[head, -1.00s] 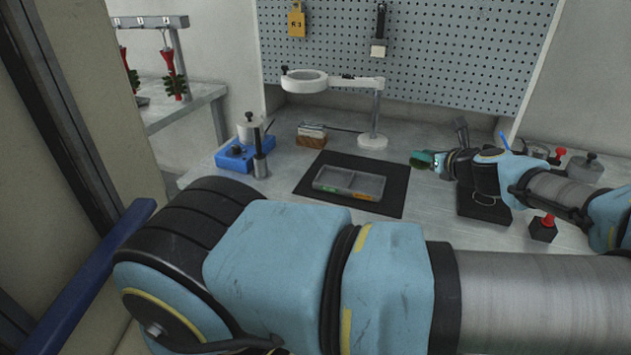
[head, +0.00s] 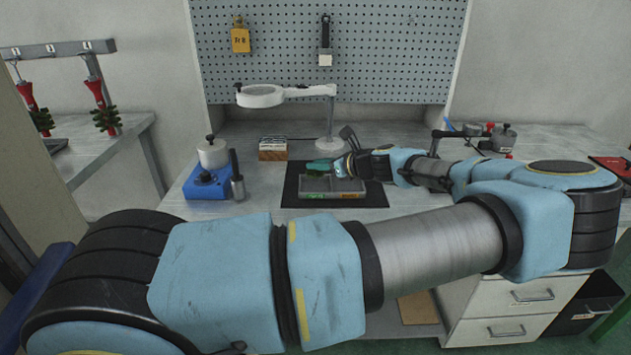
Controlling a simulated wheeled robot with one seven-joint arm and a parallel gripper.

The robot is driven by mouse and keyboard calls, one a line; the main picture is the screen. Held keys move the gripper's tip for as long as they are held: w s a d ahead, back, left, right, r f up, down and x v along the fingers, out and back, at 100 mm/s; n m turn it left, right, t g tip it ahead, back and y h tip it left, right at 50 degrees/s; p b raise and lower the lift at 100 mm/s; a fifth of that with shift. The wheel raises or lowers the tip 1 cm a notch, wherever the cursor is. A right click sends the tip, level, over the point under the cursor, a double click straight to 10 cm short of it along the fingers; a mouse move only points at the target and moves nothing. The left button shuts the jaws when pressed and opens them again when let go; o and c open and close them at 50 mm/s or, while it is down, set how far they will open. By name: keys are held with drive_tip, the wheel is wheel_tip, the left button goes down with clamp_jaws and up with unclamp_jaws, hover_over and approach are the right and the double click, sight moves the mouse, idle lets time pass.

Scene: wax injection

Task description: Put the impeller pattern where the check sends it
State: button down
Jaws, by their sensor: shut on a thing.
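My gripper (head: 342,167) is at the far end of my arm, over the bench, shut on the small green impeller pattern (head: 319,165). The pattern shows at the fingertips, over the back of the grey divided tray (head: 331,195). From this angle I cannot tell its height above the tray or whether it touches. The tray lies on a black mat (head: 290,197) and has a green label at its front left. The gripper and pattern hide part of the tray's inside.
A ring magnifier on a stand (head: 262,95) rises behind the mat. A blue device with a white pot (head: 208,180) stands to the left, beside a wood-based block (head: 272,149). Red-and-green wax trees (head: 103,108) hang at the far left. Several small items crowd the right.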

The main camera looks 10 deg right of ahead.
drive_tip(key=shift+f+p, duration=0.55)
drive_tip(key=shift+f, duration=2.2)
drive_tip(key=shift+f, duration=0.1)
drive_tip(key=c, duration=0.8)
unclamp_jaws()
drive_tip(key=shift+o, duration=0.2)
drive_tip(key=shift+s+d, duration=0.1)
drive_tip(key=shift+d, duration=0.05)
drive_tip(key=b+v, duration=0.3)
drive_tip(key=v, duration=0.8)
drive_tip(key=shift+s+d+r, duration=0.15)
drive_tip(key=shift+s+r, duration=0.1)
drive_tip(key=shift+r, duration=0.1)
